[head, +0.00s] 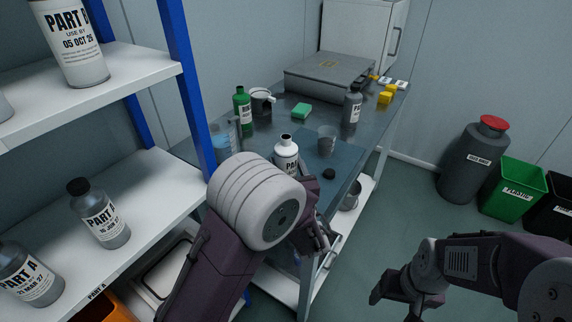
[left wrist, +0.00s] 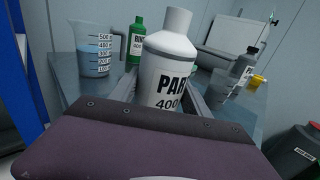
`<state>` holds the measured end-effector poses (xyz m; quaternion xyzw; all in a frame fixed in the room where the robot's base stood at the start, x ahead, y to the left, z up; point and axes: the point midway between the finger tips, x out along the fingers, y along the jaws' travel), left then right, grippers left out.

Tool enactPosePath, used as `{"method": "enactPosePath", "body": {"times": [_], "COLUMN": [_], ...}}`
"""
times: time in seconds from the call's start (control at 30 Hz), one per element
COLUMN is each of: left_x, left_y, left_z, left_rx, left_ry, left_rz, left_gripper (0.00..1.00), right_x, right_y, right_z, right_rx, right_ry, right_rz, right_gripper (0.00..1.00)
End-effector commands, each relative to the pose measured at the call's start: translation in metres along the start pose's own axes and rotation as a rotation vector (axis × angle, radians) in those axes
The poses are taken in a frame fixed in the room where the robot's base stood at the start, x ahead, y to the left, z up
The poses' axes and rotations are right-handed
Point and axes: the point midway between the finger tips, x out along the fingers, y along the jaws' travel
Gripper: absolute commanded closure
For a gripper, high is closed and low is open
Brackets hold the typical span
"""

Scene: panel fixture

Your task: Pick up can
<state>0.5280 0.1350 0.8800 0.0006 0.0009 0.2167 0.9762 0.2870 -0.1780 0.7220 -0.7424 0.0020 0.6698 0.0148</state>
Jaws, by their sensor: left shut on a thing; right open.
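A white bottle (head: 286,151) with a black "PAR..." label is upright at the near side of the metal table, and it fills the middle of the left wrist view (left wrist: 168,62). My left gripper (head: 296,172) is shut on this bottle, its fingers partly hidden by my forearm. I cannot tell whether the bottle touches the table. A large dark grey can (head: 474,158) with a red lid stands on the floor at right. My right gripper (head: 402,291) is open and empty over the floor.
On the table (head: 340,178) are a measuring jug (left wrist: 95,50), a green bottle (head: 242,108), a grey bottle (head: 352,108), a clear beaker (head: 326,139) and a black cap (head: 329,174). A shelf rack (head: 150,180) with bottles stands at left. A green bin (head: 515,190) is at right.

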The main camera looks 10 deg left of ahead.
Motion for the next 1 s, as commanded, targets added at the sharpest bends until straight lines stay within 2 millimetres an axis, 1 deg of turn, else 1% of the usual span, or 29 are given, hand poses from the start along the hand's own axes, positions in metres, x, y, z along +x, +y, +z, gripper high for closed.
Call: {"method": "enactPosePath", "body": {"times": [0.17, 0.27, 0.37, 0.6, 0.7, 0.8, 1.0], "left_x": [0.0, 0.0, 0.006, 0.021, 0.027, 0.031, 0.033], "left_y": [0.0, 0.0, -0.021, -0.073, -0.091, -0.103, -0.112], "left_z": [0.025, 0.045, 0.056, 0.088, 0.099, 0.105, 0.11], "left_rx": [-0.005, -0.006, -0.006, -0.006, -0.005, -0.004, -0.001], "left_ry": [-0.006, -0.007, -0.006, -0.004, -0.004, -0.004, -0.004], "left_rz": [0.0, 0.0, -0.003, -0.001, -0.001, 0.0, 0.0], "left_gripper": [1.0, 1.0, 1.0, 1.0, 1.0, 1.0, 1.0], "right_x": [-0.01, -0.018, -0.023, -0.038, -0.043, -0.045, -0.046], "right_y": [0.0, 0.0, -0.001, -0.001, -0.001, -0.001, -0.001], "right_z": [-0.001, -0.002, -0.002, -0.004, -0.004, -0.005, -0.005], "right_rx": [0.0, 0.0, 0.0, 0.0, 0.0, 0.0, 0.0], "right_ry": [0.0, 0.0, 0.0, 0.0, 0.0, 0.0, 0.0], "right_rz": [0.0, 0.0, 0.0, 0.0, 0.0, 0.0, 0.0], "right_gripper": [0.24, 0.24, 0.24, 0.24, 0.24, 0.24, 0.24]}}
